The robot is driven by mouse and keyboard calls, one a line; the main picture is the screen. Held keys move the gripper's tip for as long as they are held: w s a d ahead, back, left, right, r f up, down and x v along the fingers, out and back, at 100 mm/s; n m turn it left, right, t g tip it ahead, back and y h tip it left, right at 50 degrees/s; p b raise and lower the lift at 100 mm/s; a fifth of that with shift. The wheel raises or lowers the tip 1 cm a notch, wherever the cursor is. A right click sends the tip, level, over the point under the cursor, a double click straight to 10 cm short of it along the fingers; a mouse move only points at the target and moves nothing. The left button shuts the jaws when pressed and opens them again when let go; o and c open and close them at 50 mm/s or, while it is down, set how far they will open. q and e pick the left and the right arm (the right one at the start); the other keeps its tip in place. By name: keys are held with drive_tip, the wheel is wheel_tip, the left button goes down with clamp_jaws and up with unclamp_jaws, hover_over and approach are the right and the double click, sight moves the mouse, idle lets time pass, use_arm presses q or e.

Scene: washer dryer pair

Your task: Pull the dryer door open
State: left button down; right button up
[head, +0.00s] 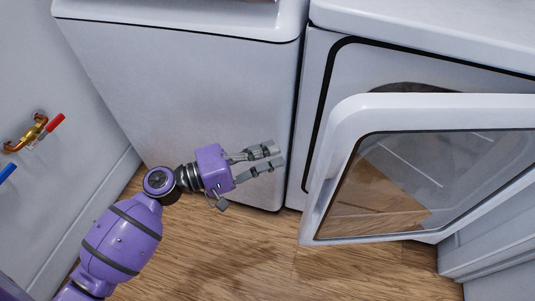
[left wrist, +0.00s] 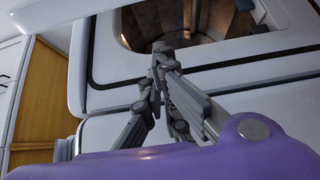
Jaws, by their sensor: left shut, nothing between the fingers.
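The dryer (head: 435,75) is the white machine on the right in the head view. Its door (head: 325,175), a white frame around a dark glass pane, stands swung open toward me, with the dark drum opening partly visible behind its top edge. My left gripper (head: 280,155) is shut and empty, in front of the gap between the two machines, left of the door's edge and apart from it. In the left wrist view the shut fingers (left wrist: 158,62) point toward the dryer front, with the drum interior (left wrist: 185,22) beyond. My right gripper is not in view.
The white washer (head: 190,95) stands directly left of the dryer. Brass taps with red (head: 55,122) and blue (head: 8,172) handles are on the left wall. Wooden floor (head: 230,250) is open in front of the machines. A pale wall or cabinet edge (head: 490,245) stands at the lower right.

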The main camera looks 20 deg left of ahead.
use_arm(q)
drive_tip(key=d, duration=0.7)
drive_tip(key=shift+w, duration=0.35)
